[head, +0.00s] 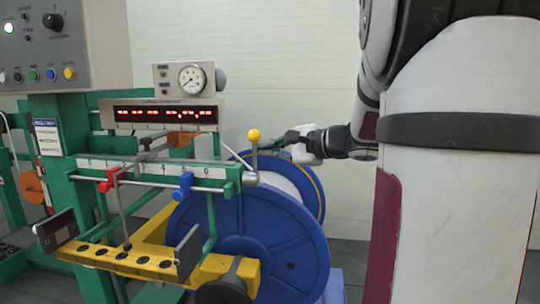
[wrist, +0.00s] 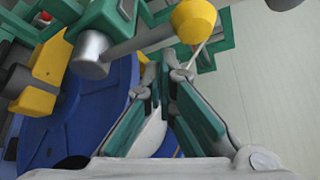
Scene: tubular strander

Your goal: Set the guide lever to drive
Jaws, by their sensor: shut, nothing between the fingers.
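The guide lever, with a yellow ball knob (head: 254,135) on a thin metal rod, stands nearly upright at the right end of the green guide rail (head: 225,172). My gripper (head: 283,139) is just to the right of the lever at about knob height, with its fingers pointing left. In the wrist view, my gripper (wrist: 163,78) has its fingertips together with nothing between them. The yellow knob (wrist: 194,20) appears beyond the fingertips, and I see a gap between them. The lever's position markings cannot be read.
A large blue reel (head: 290,235) stands below and behind the rail. Red (head: 113,178) and blue (head: 183,185) clamps sit on the rod. A red digital display (head: 165,114) and a pressure gauge (head: 192,79) are above. A yellow bracket (head: 130,258) lies lower left.

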